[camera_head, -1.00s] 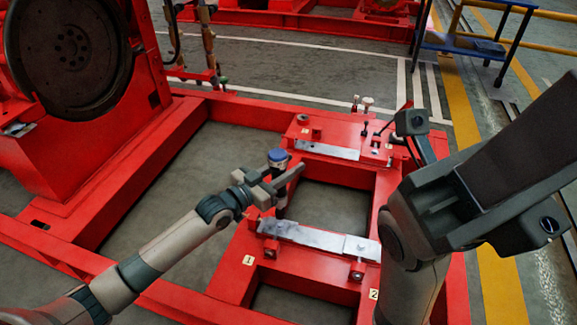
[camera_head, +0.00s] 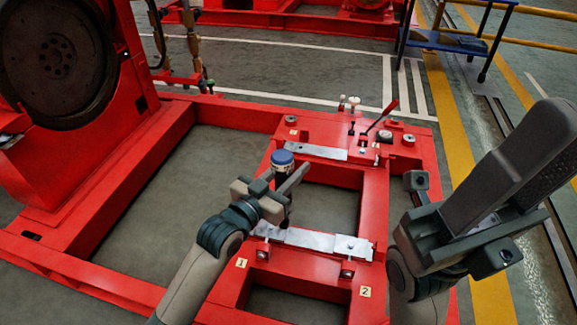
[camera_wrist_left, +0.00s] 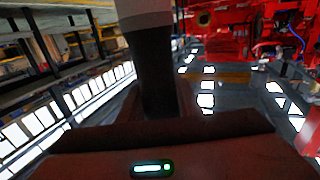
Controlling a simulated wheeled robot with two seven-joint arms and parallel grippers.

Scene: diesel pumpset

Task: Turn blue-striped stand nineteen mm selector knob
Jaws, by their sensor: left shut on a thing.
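A blue-capped dark cylinder (camera_head: 282,158) with a pale band below its cap is upright in my left gripper (camera_head: 284,188), above the inner rail of the red frame. My left gripper is shut on it. In the left wrist view, the dark cylinder (camera_wrist_left: 158,75) stands between the fingers, with a paler band at its top. I cannot tell whether it carries the nineteen mm selector knob; no marking is readable. My right gripper (camera_head: 490,190) is at the right, raised in front of the frame; its finger gap is not clear.
The red base frame (camera_head: 152,150) carries metal plates (camera_head: 315,151) and labels 1 and 2. At its far right are a red-handled lever (camera_head: 381,115) and small knobs (camera_head: 353,103). Grey floor shows inside the frame.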

